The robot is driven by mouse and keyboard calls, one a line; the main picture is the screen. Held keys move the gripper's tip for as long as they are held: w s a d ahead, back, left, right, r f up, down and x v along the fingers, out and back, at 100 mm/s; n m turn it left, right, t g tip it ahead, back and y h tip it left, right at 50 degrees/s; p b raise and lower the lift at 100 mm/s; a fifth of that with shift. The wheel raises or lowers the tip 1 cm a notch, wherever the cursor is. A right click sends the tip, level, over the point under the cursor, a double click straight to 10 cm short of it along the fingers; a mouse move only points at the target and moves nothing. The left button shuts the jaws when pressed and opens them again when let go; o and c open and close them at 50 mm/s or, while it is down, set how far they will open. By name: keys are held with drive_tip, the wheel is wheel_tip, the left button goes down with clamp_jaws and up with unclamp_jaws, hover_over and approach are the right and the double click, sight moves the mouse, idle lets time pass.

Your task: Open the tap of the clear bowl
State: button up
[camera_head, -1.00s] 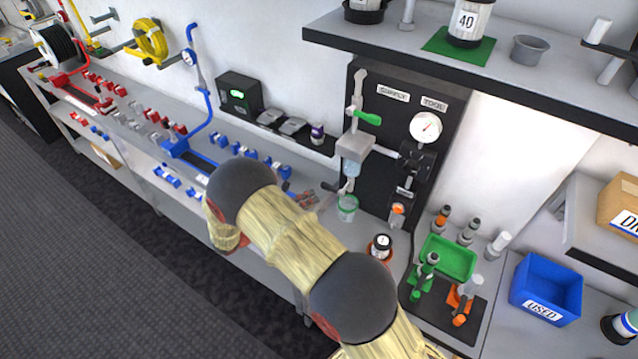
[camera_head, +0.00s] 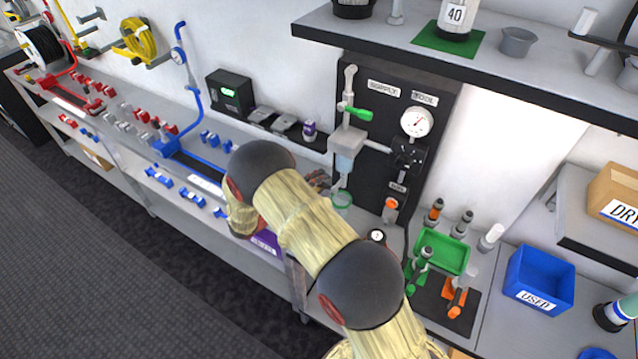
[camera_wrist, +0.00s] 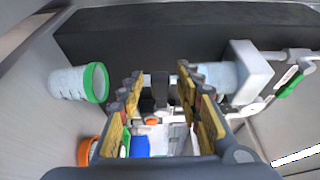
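The clear bowl (camera_head: 345,162) hangs under a grey block on the black panel, above a clear cup with a green rim (camera_head: 342,201). In the wrist view the bowl (camera_wrist: 221,76) is on the right, just beyond the right finger, and the cup (camera_wrist: 70,83) is on the left. A thin pale part, apparently the tap (camera_head: 338,183), is below the bowl; its handle position cannot be told. My gripper (camera_wrist: 158,92) is open, its fingers apart. In the head view my gripper (camera_head: 319,181) is close left of the tap, partly hidden by my arm. I cannot tell whether it touches the tap.
A green handle (camera_head: 358,114) is on the pipe above the bowl. A gauge (camera_head: 416,122) and black valve are right of it. An orange-topped bottle (camera_head: 390,208), a green tray (camera_head: 443,251) and a blue USED bin (camera_head: 541,279) stand to the right. A shelf overhangs above.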

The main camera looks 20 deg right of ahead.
drive_tip(key=shift+c, duration=1.2)
clamp_jaws()
